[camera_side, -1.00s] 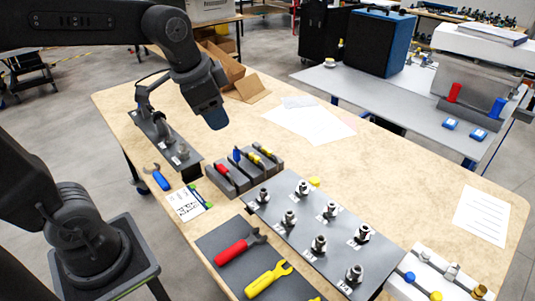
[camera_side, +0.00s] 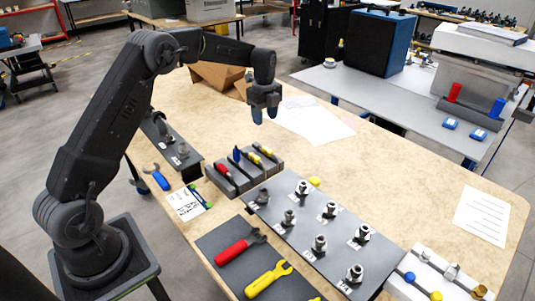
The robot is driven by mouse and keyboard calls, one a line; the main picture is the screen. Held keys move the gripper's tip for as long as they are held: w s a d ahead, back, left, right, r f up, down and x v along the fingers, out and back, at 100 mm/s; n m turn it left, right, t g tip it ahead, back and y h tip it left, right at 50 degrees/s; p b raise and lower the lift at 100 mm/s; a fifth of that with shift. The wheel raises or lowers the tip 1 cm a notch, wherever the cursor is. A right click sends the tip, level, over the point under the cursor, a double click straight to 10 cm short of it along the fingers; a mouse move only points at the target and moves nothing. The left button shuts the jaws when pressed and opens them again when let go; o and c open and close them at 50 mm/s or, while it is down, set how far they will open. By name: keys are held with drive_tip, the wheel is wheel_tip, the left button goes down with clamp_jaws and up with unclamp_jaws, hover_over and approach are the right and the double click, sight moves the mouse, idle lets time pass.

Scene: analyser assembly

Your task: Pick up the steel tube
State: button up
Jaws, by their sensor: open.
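My gripper (camera_side: 264,115) hangs pointing down above the middle of the wooden table, its two fingertips apart with nothing between them. A grey metal piece that may be the steel tube (camera_side: 159,124) stands on the dark plate (camera_side: 185,160) at the table's left edge. My arm partly covers this area, and I cannot make out the tube's full shape. My gripper is well to the right of that plate and touches nothing.
A dark plate with several metal fittings (camera_side: 319,244) lies in front. A grey block holder (camera_side: 240,182) carries several coloured-handled tools. The table's right side is mostly clear.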

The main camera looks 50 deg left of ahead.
hover_over(268, 149)
drive_tip(key=f, duration=0.5)
drive_tip(key=s+f, duration=0.1)
drive_tip(key=f, duration=0.2)
drive_tip(key=shift+a, duration=0.2)
drive_tip(key=shift+w+d+f, duration=0.1)
drive_tip(key=shift+w+f, duration=0.15)
drive_tip(key=shift+f, duration=1.2)
drive_tip(key=shift+w+d+f, duration=0.1)
drive_tip(key=shift+w+f, duration=0.1)
drive_tip(key=shift+f, duration=1.25)
drive_tip(key=shift+c, duration=0.3)
clamp_jaws()
